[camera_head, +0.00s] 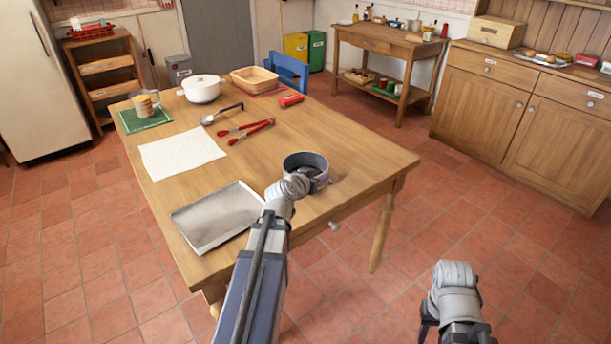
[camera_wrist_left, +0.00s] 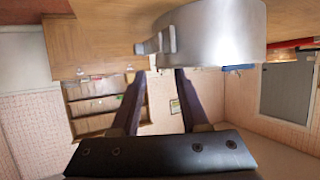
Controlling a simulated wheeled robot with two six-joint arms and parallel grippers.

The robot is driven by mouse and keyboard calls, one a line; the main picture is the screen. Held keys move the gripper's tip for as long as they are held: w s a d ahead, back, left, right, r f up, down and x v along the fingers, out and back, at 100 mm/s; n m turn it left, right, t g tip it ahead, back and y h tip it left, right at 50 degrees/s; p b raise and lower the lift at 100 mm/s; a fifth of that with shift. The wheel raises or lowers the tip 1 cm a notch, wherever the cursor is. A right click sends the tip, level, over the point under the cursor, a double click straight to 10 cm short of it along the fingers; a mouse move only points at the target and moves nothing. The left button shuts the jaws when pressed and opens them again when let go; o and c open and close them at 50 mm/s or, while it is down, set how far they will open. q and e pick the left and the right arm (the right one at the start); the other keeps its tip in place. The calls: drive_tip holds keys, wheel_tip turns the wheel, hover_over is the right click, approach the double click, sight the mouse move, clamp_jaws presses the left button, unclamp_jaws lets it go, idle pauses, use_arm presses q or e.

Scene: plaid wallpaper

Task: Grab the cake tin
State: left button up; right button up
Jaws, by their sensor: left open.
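The cake tin is a round, grey, open metal tin (camera_head: 306,160) near the front right part of the wooden table. In the left wrist view the tin (camera_wrist_left: 222,35) fills the top right, with a small clasp on its side. My left gripper (camera_head: 320,183) is at the tin's near side, partly hidden by my own wrist. In the wrist view its two fingers (camera_wrist_left: 160,72) are apart, with their tips close to the clasp; I cannot tell whether they touch it. Of my right arm only the wrist shows at the lower right; its fingers are not clear.
A baking tray (camera_head: 217,216) lies left of my left arm on the table (camera_head: 350,172). A white cloth (camera_head: 181,153), red tongs (camera_head: 250,130), ladle (camera_head: 222,115), white pot (camera_head: 201,89) and wooden box (camera_head: 254,79) lie further back. The table's right corner is clear.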

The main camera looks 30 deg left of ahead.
sight(325, 172)
use_arm(q)
drive_tip(key=b+x, duration=0.2)
drive_tip(key=x, duration=0.3)
drive_tip(key=shift+f, duration=0.15)
drive_tip(key=shift+w+f, duration=0.1)
drive_tip(key=shift+w, duration=0.4)
drive_tip(key=shift+s, duration=0.1)
drive_tip(key=shift+c, duration=0.2)
clamp_jaws()
idle(0.6)
